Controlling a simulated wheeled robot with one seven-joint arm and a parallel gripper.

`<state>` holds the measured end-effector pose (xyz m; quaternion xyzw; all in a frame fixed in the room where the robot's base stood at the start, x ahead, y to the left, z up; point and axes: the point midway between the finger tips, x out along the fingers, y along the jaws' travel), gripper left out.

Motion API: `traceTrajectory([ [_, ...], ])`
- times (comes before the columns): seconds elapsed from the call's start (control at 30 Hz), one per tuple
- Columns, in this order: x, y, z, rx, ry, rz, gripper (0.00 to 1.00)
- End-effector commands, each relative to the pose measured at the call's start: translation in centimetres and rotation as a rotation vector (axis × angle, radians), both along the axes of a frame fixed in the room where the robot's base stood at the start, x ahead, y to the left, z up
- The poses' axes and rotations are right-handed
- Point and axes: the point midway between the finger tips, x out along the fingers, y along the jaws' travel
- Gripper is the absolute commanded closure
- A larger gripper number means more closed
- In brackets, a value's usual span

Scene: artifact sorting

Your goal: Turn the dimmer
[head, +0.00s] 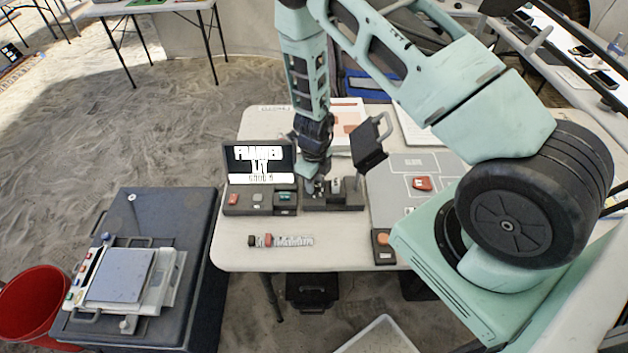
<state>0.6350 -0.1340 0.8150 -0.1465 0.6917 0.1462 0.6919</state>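My gripper (317,186) points down at a low dark control block (347,204) on the white table. Its fingertips are at the left part of this block, by a small light-coloured part that may be the dimmer knob. The fingers are small and partly hidden by my wrist, so I cannot tell whether they are open, shut or touching the knob. A grey upright piece stands on the block just right of the fingertips.
A dark panel with a handle (370,150) stands close right of my wrist. A grey mat (385,200) carries a red piece (422,183). A small tool with red and black parts (280,240) lies at the front. A dark box with an orange button (383,243) sits front right.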

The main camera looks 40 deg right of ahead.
Motion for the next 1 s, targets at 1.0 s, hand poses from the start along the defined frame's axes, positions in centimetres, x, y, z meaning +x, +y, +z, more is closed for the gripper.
traceTrajectory([
  [1.0, 0.1, 0.1, 12.8, 0.0, -0.005, 0.004, 0.53],
])
